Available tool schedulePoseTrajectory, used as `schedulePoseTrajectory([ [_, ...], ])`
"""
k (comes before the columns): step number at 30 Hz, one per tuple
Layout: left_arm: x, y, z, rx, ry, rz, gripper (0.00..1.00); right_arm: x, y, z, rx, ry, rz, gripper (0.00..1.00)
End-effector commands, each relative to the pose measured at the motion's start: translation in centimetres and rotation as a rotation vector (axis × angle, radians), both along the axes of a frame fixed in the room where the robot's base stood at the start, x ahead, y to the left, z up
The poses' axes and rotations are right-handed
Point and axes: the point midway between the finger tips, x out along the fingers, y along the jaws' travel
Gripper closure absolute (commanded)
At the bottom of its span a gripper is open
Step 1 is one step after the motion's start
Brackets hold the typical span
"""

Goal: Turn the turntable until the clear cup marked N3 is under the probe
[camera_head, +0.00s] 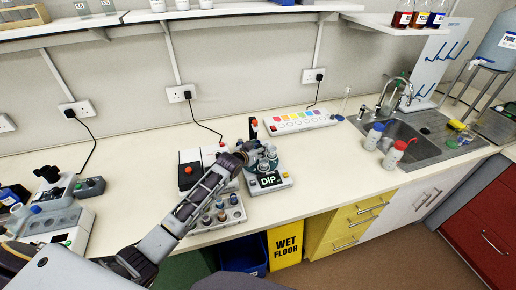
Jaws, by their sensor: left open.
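The dipping device with a "DIP" label (271,180) stands on the bench near its front edge. Its turntable (275,171) carries several small clear cups (263,165). Their markings are too small to read, so I cannot tell which is N3. A dark upright part with a red spot (253,128), perhaps the probe's post, rises behind the cups. My left gripper (247,152) is open at the left side of the turntable, close to the cups. I cannot tell whether it touches one. It hides part of the turntable. My right gripper is not in view.
A rainbow-coloured strip unit (298,121) is behind. Bench right of the device is clear up to bottles (373,137) by the sink.

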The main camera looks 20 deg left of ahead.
Motion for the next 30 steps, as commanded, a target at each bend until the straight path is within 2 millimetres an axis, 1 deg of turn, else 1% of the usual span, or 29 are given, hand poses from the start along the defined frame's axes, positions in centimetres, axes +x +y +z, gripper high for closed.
schedulePoseTrajectory([
  [4, 0.35, -0.10, -0.15, 0.000, 0.000, 0.000, 0.54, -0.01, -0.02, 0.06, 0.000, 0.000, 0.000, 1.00],
  [14, 0.41, -0.12, -0.21, 0.000, 0.000, -0.001, 0.54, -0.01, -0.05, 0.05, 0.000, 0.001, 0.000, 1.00],
  [24, 0.40, -0.12, -0.19, 0.000, 0.000, -0.001, 0.98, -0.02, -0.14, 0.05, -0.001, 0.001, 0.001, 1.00],
  [25, 0.40, -0.12, -0.19, 0.000, 0.000, -0.001, 1.00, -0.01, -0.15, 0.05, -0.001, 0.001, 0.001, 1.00],
  [30, 0.40, -0.12, -0.19, 0.000, 0.000, 0.000, 1.00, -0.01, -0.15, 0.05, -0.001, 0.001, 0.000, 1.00],
])
